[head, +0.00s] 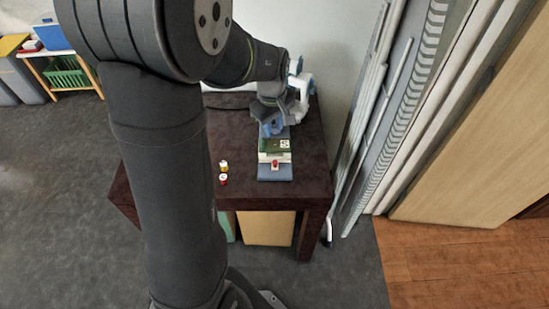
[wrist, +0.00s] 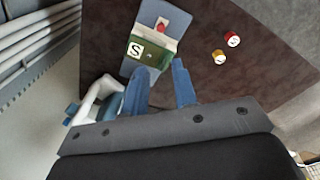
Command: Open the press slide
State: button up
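The press slide is a blue plate (head: 275,174) on the dark table, bearing a green and white block (head: 270,146) with an "S" label and a small red piece at its front. In the wrist view the blue plate (wrist: 148,14), green block (wrist: 156,56) and red piece (wrist: 160,26) also show. My gripper (head: 272,129) is at the rear end of the green block. In the wrist view its two blue fingers (wrist: 161,68) are apart, with nothing seen between them. I cannot tell whether they touch the block.
Two small round pieces, one yellow (wrist: 219,57) and one red (wrist: 232,40), stand on the table (head: 240,190) beside the slide. A white device (head: 301,88) with a curved part (wrist: 95,100) stands close to my gripper. Panels (head: 385,110) lean against the wall at right.

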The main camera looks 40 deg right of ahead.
jog(key=d+n, duration=0.1)
jog(key=n, duration=0.2)
send_near(275, 161)
jog(key=shift+y, duration=0.4)
jog(key=f, duration=0.8)
jog(key=shift+w+d+f, duration=0.15)
jog(key=shift+d+f, duration=0.1)
jog(key=shift+f, duration=0.05)
grip_shut()
